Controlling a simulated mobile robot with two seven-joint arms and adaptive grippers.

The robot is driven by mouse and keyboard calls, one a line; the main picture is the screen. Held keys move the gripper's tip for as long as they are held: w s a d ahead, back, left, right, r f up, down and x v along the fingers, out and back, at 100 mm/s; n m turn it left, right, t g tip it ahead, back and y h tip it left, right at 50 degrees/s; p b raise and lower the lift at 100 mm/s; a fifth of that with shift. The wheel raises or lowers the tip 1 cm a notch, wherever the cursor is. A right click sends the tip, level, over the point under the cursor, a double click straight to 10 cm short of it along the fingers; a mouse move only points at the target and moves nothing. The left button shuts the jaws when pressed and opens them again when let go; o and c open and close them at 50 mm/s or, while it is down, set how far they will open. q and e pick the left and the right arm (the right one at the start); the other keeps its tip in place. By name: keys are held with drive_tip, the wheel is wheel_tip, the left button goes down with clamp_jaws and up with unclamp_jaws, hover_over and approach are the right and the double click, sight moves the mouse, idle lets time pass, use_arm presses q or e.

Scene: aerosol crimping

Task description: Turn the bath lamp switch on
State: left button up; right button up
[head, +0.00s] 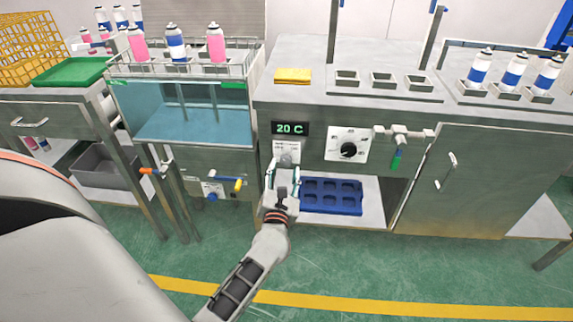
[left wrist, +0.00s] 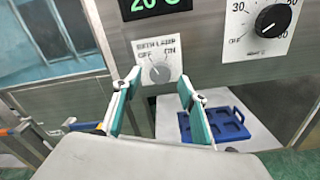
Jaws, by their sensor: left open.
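The bath lamp switch (left wrist: 159,73) is a grey rotary knob on a white plate marked OFF and ON, on the front of the steel bench. I cannot clearly tell which mark its pointer faces. In the head view the switch plate (head: 286,148) is partly hidden by my left gripper (head: 282,171). In the left wrist view my left gripper (left wrist: 158,84) is open, its two teal fingers on either side of the knob in the picture. Whether they touch it is unclear. My right gripper is not in view.
A 20 C display (head: 290,129) is above the switch, and a black timer dial (head: 348,150) is to its right. The glass water bath (head: 190,122) is at left. A blue tray (head: 331,197) lies on the shelf below.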

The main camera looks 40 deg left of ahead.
sight(286, 162)
use_arm(q)
drive_tip(key=shift+x, duration=1.2)
drive_tip(key=shift+w+a, duration=0.3)
drive_tip(key=shift+w, duration=0.25)
drive_tip(key=c, duration=1.1)
